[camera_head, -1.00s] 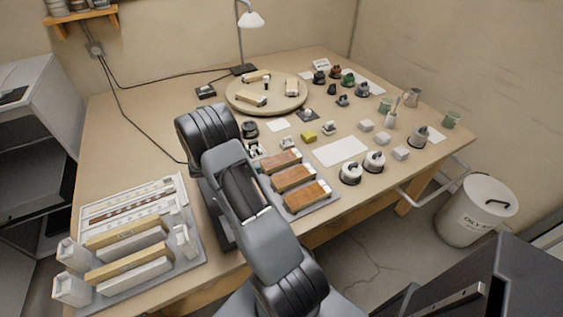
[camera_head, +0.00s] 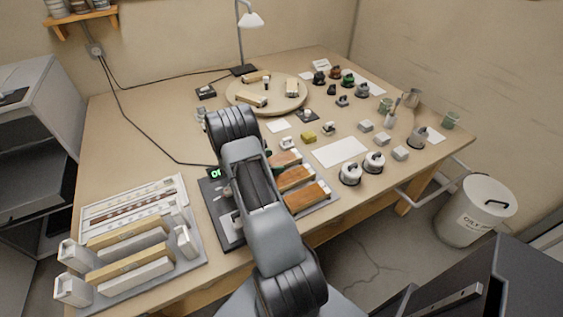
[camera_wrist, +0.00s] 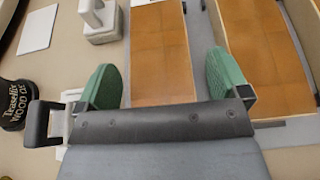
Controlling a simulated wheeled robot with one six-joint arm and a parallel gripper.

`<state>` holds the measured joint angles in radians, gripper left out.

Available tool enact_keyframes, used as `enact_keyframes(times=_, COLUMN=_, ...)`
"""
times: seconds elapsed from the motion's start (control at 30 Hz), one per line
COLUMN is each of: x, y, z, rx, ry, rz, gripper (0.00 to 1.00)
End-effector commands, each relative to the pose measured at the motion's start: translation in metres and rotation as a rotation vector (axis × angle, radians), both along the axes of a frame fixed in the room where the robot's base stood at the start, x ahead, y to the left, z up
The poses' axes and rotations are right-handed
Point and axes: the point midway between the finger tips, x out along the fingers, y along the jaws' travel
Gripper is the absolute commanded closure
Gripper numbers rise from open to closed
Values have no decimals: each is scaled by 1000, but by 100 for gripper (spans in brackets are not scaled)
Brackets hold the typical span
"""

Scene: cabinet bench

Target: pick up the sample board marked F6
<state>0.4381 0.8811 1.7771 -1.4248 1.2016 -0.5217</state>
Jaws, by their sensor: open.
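Three brown sample boards lie side by side on a grey rack: a far one (camera_head: 288,158), a middle one (camera_head: 295,178) and a near one (camera_head: 306,195). No F6 mark is legible on any of them. In the wrist view my gripper (camera_wrist: 162,79) is open, with its green fingers apart. An orange-brown board (camera_wrist: 162,45) shows between and beyond the fingers, and a second board (camera_wrist: 262,40) lies to the right. I cannot tell whether the fingers touch a board. In the head view my arm hides most of the gripper and the boards' left ends.
A dark device with a green display (camera_head: 216,174) stands left of my arm. A white sheet (camera_head: 340,151) lies beyond the boards.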

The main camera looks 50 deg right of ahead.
Motion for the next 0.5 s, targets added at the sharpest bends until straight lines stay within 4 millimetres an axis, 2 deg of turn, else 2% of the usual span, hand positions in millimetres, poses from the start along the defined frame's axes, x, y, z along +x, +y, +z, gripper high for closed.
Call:
enact_keyframes(times=0.2, x=0, y=0, z=0, rx=0, ry=0, rz=1, gripper=7)
enact_keyframes(times=0.5, x=0, y=0, z=0, rx=0, ry=0, rz=1, gripper=36)
